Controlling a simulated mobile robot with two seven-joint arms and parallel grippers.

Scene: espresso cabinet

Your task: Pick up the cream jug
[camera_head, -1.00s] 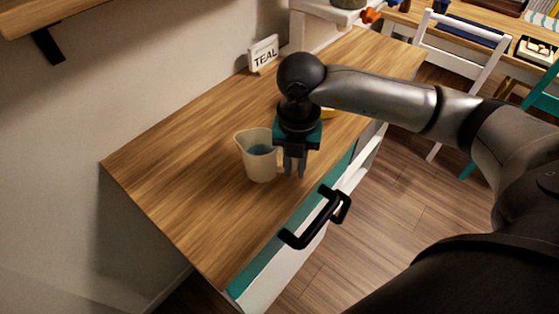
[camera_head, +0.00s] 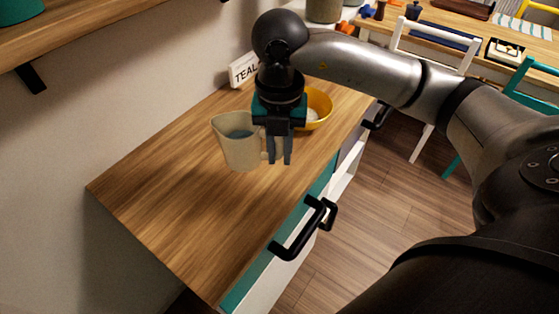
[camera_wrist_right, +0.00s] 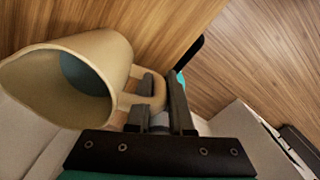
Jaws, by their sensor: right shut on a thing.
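The cream jug (camera_head: 240,148) is a beige cup-like jug with a spout and something bluish-grey inside. In the head view it is upright and appears raised above the wooden cabinet top (camera_head: 170,210). My right gripper (camera_head: 279,160) points down at the jug's right side, its fingers shut on the handle. In the right wrist view the jug (camera_wrist_right: 110,58) fills the upper left, and its handle (camera_wrist_right: 158,92) lies between the gripper's fingers (camera_wrist_right: 162,100). My left gripper is not in view.
A yellow bowl (camera_head: 320,106) with pale contents stands just behind my right gripper. A sign reading TEAL (camera_head: 243,70) stands by the wall. Black handles (camera_head: 300,232) jut from the cabinet front. A wooden shelf (camera_head: 60,40) hangs at upper left. The cabinet top's near part is clear.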

